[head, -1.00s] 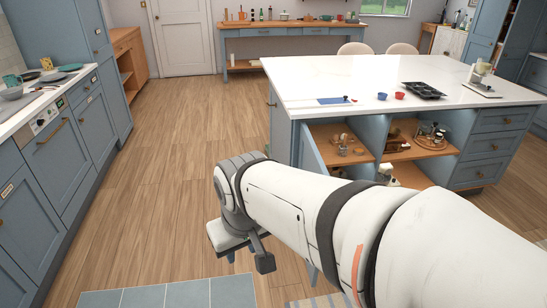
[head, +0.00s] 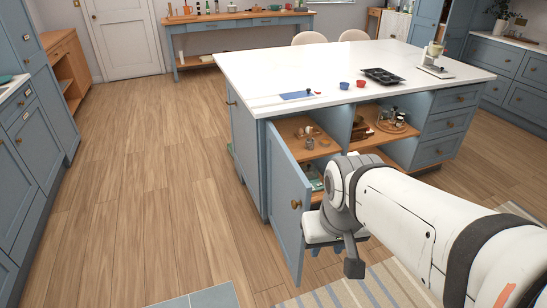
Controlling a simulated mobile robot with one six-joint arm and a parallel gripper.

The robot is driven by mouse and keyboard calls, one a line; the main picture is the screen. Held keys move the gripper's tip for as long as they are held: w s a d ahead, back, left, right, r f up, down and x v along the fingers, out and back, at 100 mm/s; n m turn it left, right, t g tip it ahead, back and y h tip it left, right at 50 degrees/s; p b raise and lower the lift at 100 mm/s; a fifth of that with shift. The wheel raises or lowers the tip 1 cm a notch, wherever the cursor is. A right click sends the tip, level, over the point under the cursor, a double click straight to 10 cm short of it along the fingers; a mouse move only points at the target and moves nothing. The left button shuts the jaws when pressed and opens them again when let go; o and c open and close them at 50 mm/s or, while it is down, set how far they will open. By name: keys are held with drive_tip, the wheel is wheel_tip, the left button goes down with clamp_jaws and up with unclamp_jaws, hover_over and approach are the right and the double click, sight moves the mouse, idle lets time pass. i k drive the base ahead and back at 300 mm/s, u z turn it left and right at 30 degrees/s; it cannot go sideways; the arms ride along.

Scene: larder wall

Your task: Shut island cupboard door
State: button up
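The island cupboard door (head: 284,190) is a blue panel with a round brass knob (head: 296,204) near its free edge. It stands wide open, swung out from the left side of the cupboard opening toward me. Its outer face shows to the left. My gripper (head: 335,256) points down just right of the door's free edge, on the side of the open cupboard. Its fingers look apart, with nothing seen between them. The white gripper body overlaps the door's edge in the picture, and I cannot tell if they touch.
The open cupboard shelf (head: 297,149) holds small jars and cups. The white island worktop (head: 330,62) carries a muffin tin (head: 381,76), blue and red cups and a scale. A striped rug (head: 360,290) lies below my gripper. The wooden floor left of the door is clear.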

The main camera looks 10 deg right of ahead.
sight(289, 190)
drive_tip(key=i, duration=1)
drive_tip(key=z, duration=0.75)
drive_tip(key=k, duration=1.45)
drive_tip(key=u, duration=0.95)
drive_tip(key=i, duration=1)
drive_tip(key=u, duration=0.1)
